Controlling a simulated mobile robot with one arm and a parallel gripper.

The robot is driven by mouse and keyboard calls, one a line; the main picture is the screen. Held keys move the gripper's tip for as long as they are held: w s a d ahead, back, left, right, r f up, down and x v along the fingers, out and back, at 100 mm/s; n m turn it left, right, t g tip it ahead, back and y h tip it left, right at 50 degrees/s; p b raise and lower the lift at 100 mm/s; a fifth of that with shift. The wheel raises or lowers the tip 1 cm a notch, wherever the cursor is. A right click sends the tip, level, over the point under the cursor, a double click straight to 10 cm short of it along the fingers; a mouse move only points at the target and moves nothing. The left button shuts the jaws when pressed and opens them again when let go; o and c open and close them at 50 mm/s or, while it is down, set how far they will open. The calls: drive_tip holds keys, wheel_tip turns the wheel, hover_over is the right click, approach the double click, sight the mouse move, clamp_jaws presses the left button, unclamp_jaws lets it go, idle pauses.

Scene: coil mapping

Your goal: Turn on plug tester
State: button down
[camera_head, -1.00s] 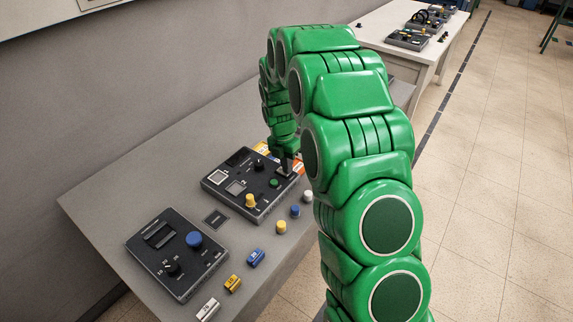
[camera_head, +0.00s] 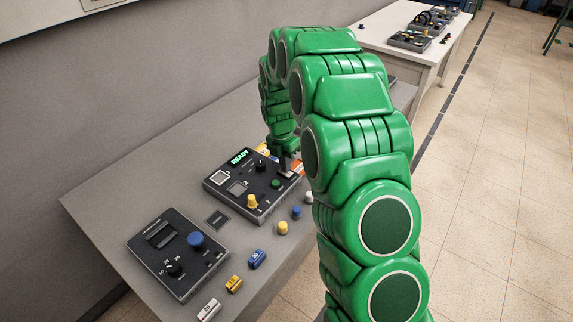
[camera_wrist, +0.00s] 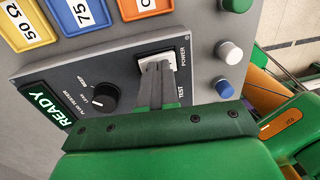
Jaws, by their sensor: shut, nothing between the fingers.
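The plug tester (camera_head: 222,194) is a dark box on the grey table, and its display (camera_head: 240,157) glows green with the word READY. The display (camera_wrist: 50,108) also shows in the wrist view, beside a black knob (camera_wrist: 104,96). My gripper (camera_wrist: 155,68) is shut, its fingertips at the white switch (camera_wrist: 170,55) marked POWER. The fingers cover part of the switch, and I cannot tell how firmly they touch it. In the head view my gripper (camera_head: 285,163) is at the tester's far right corner, partly behind my arm.
A second dark device (camera_head: 178,255) with a blue knob stands at the near left. Small blue (camera_head: 257,258) and yellow (camera_head: 234,284) blocks and several plugs lie along the table's front edge. Another table (camera_head: 395,50) is behind.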

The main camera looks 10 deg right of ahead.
sight(290, 174)
wheel_tip(290, 174, up, 14)
drive_tip(key=s+d, duration=0.1)
drive_tip(key=shift+s+d, duration=0.25)
drive_tip(key=shift+d, duration=0.05)
idle(0.4)
drive_tip(key=shift+f, duration=0.1)
drive_tip(key=s+d+r+m, duration=0.1)
drive_tip(key=s+r+m, duration=0.25)
drive_tip(key=s, duration=0.35)
drive_tip(key=s+r+m, duration=0.2)
drive_tip(key=s+m, duration=0.3)
drive_tip(key=s, duration=0.2)
drive_tip(key=s+d+r+m, duration=0.1)
drive_tip(key=s+r+m, duration=0.2)
drive_tip(key=s+m, duration=0.35)
drive_tip(key=s+d+f+m+g, duration=0.1)
drive_tip(key=s+m, duration=1.1)
drive_tip(key=s, duration=1.1)
drive_tip(key=shift+f+y, duration=0.25)
drive_tip(key=shift+y, duration=0.15)
